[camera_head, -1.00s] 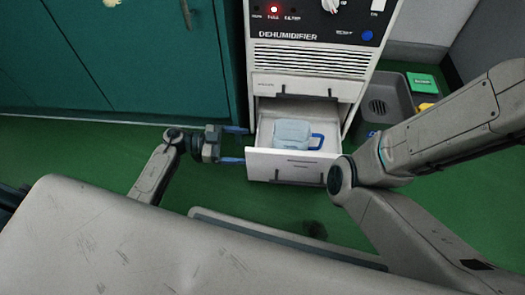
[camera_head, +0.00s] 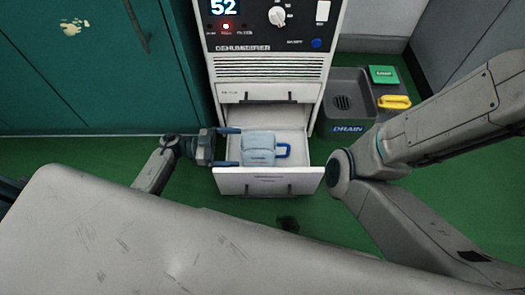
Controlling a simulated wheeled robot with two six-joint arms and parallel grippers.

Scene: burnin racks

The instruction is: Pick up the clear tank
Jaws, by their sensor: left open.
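The clear tank (camera_head: 257,148), pale blue with a blue handle (camera_head: 284,150) on its right side, sits in the open drawer (camera_head: 300,172) of the white dehumidifier (camera_head: 268,68). My left gripper (camera_head: 232,147) is open, its two blue fingers apart and pointing right. The fingers reach over the drawer's left side, close to the tank's left end. Whether they touch the tank I cannot tell. My right arm comes in from the right, but its gripper is out of view.
A grey drain basin (camera_head: 345,100) stands right of the dehumidifier, with a green box (camera_head: 383,75) and a yellow object (camera_head: 394,102) beside it. Teal cabinets (camera_head: 90,70) stand at the left. Green floor (camera_head: 105,152) shows around the drawer.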

